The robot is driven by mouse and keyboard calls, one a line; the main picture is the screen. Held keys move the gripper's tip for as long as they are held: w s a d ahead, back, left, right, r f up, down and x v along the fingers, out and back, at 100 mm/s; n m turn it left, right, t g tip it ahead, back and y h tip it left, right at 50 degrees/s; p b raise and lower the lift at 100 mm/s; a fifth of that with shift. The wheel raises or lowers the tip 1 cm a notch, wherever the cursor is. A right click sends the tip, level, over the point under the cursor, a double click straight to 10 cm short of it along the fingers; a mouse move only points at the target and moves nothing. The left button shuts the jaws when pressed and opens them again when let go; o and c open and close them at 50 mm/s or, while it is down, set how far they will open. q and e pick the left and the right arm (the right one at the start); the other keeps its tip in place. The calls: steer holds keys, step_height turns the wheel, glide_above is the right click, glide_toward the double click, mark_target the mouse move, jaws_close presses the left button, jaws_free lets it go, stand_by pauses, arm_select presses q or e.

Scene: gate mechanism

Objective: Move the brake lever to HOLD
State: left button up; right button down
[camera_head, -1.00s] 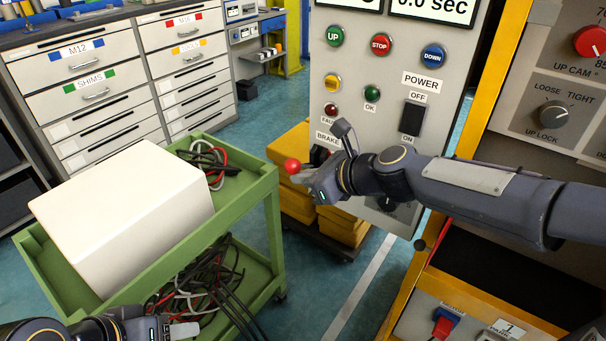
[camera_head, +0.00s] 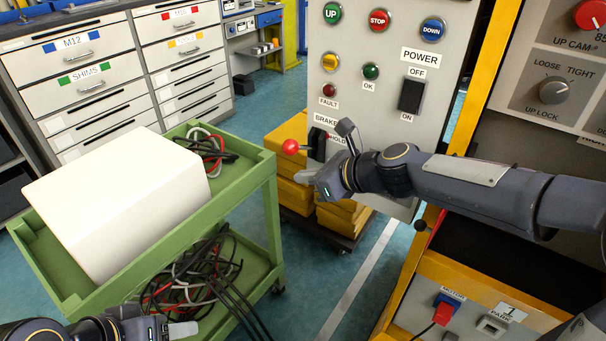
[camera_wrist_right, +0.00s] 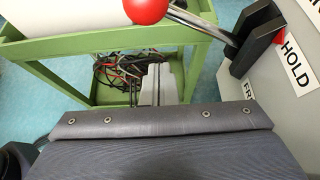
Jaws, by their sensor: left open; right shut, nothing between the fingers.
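The brake lever has a red ball knob (camera_head: 290,147) and a black bracket (camera_head: 317,145) under the BRAKE label on the grey panel. In the right wrist view the knob (camera_wrist_right: 146,10) sits on a metal rod running to the bracket (camera_wrist_right: 252,38). The HOLD label (camera_wrist_right: 292,62), with a red triangle, is beside the bracket; a partly hidden FREE label (camera_wrist_right: 248,90) is lower. My right gripper (camera_head: 305,177) is shut and empty, just below the knob, apart from it. My left gripper (camera_head: 182,329) is open at the bottom edge, by the green cart.
A green cart (camera_head: 262,172) carrying a white box (camera_head: 120,200) and cables stands left of the panel. Yellow blocks (camera_head: 290,190) are stacked on a dolly behind the lever. A yellow-framed cabinet (camera_head: 400,265) is at the right. Buttons and a POWER switch (camera_head: 411,95) are above the lever.

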steer(key=p+v, duration=0.2)
steer(key=v, duration=0.8)
steer(key=shift+a+r, duration=0.15)
steer(key=s+d+f+n+g+h, duration=0.1)
steer(key=s+d+f+n+h, duration=0.35)
steer(key=s+n, duration=0.75)
steer(key=s+d+f+n+h, duration=0.2)
steer(key=s+d+f+n, duration=0.3)
steer(key=s+d+n, duration=0.45)
step_height(320, 180, up, 15)
steer(key=s+a+n+p, duration=0.1)
steer(key=a+n+p, duration=0.1)
steer(key=p, duration=1.3)
steer(key=shift+s+r+g+p, duration=0.15)
steer(key=shift+r+g+p, duration=0.05)
steer(key=shift+g+p, duration=0.15)
steer(key=shift+y, duration=0.25)
